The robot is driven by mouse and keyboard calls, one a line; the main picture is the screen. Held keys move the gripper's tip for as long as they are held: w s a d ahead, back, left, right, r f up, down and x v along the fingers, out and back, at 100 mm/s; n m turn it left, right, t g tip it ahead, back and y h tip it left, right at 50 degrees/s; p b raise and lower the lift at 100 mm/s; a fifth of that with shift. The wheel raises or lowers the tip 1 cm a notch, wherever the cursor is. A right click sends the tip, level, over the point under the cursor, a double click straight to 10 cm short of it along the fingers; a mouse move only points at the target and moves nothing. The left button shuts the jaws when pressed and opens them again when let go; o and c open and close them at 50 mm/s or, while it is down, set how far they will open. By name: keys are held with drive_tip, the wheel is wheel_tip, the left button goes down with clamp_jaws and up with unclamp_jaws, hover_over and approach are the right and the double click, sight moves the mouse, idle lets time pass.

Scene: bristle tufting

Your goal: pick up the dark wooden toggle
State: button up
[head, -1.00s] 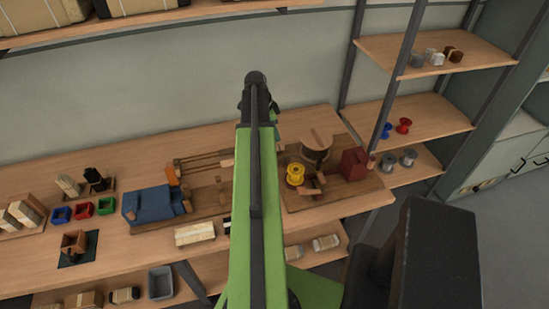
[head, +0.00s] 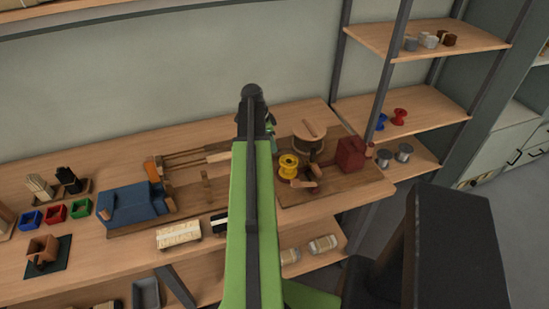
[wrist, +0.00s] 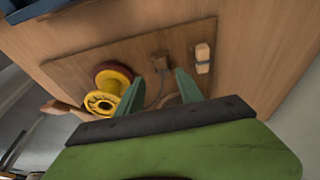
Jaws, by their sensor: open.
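In the wrist view, a small dark brown wooden piece (wrist: 160,63), which looks like the toggle, is on the board just beyond my fingertips. A thin dark curved line runs from it down between the fingers. My gripper (wrist: 158,84) is open, its two green fingers apart with nothing held between them. A paler wooden peg (wrist: 203,57) with a dark band lies to the right of the dark piece. In the head view, my gripper (head: 268,128) is mostly hidden behind my arm, and I cannot pick out the toggle for sure.
A yellow spool (head: 288,167) stands on the right board (head: 350,190), also seen left of my fingers in the wrist view (wrist: 103,102). A round wooden-lidded drum (head: 309,136) and red block (head: 351,154) stand nearby. A blue vise (head: 130,203) is farther left.

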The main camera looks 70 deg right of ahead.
drive_tip(key=b+x, duration=0.4)
drive_tip(key=x, duration=0.1)
drive_tip(key=shift+w+d+f+b, duration=0.15)
drive_tip(key=shift+d+b, duration=0.1)
drive_tip(key=shift+b, duration=0.15)
drive_tip(key=shift+r, duration=0.2)
clamp_jaws()
